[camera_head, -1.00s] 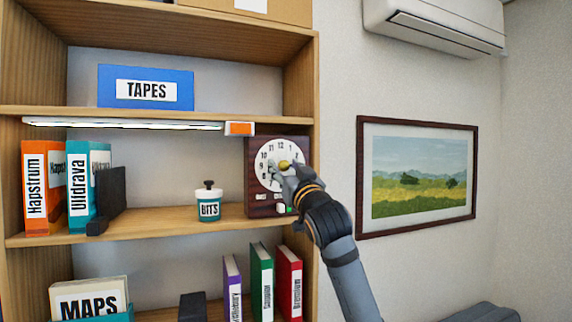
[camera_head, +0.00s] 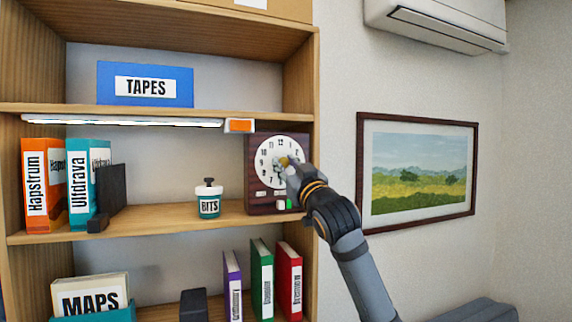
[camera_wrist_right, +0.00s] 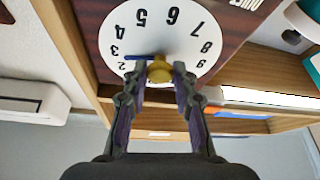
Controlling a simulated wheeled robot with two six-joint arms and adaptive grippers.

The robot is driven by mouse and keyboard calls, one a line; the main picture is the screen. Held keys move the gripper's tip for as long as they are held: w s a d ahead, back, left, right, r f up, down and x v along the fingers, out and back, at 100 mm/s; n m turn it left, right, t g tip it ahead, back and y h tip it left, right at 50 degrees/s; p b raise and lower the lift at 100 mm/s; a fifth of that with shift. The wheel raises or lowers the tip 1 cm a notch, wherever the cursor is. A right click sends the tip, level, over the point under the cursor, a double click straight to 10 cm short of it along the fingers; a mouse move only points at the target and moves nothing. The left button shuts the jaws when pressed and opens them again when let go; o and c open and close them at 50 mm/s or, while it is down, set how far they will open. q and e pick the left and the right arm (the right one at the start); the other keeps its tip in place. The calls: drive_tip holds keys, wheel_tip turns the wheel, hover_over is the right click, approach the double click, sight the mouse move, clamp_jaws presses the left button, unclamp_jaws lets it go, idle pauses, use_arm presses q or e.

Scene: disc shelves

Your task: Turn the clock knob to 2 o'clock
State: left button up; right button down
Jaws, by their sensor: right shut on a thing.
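The clock (camera_head: 262,148) is a dark wooden box with a white dial on the middle shelf's right end. Its yellow knob (camera_wrist_right: 158,71) is at the dial's centre, with a blue pointer (camera_wrist_right: 140,57) fixed to it. In the right wrist view the dial is upside down, and the pointer reaches left, between the 2 and the 3. My right gripper (camera_head: 288,168) is at the dial; in the wrist view its fingers (camera_wrist_right: 159,82) are on both sides of the knob, shut on it. It hides part of the dial in the head view. My left gripper is out of view.
A green-lit button (camera_head: 289,204) and a white one sit low on the clock. A BITS jar (camera_head: 209,200) stands left of it. A lamp bar (camera_head: 125,122) with an orange end (camera_head: 240,126) hangs above. The shelf's right side panel (camera_head: 315,100) is close to my arm.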

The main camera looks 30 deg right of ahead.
drive_tip(key=shift+n+y+p, duration=0.95)
drive_tip(key=shift+n+y, duration=0.45)
drive_tip(key=shift+n, duration=1.2)
drive_tip(key=c, duration=1.1)
unclamp_jaws()
